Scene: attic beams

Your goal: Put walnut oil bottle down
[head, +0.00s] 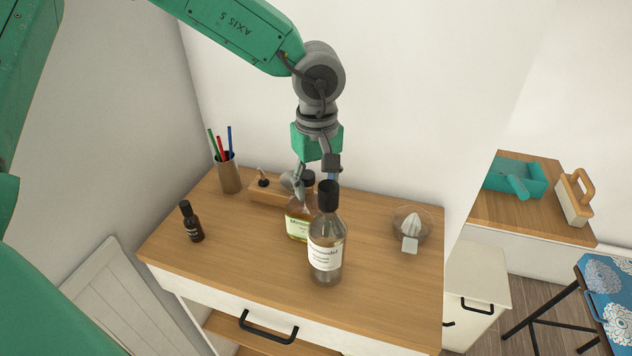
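Two labelled bottles stand close together on the wooden dresser top (375,300). The rear bottle (297,226) has amber liquid, a pale yellow-green label and a dark cap. The front bottle (326,256) is clear glass with a white label and a tall black cap, and partly covers the rear one. I cannot read which is walnut oil. My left gripper (316,178) points down from above, its fingers around the rear bottle's cap and neck area. The front bottle's cap hides part of the right-hand finger, so I cannot tell whether they grip. My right gripper is out of view.
A small dark bottle (192,223) stands at the left. A pen cup (229,175) and a wooden block (266,193) are at the back. A juicer (412,226) with a small pale cube (410,245) is at the right. The front dresser top is clear.

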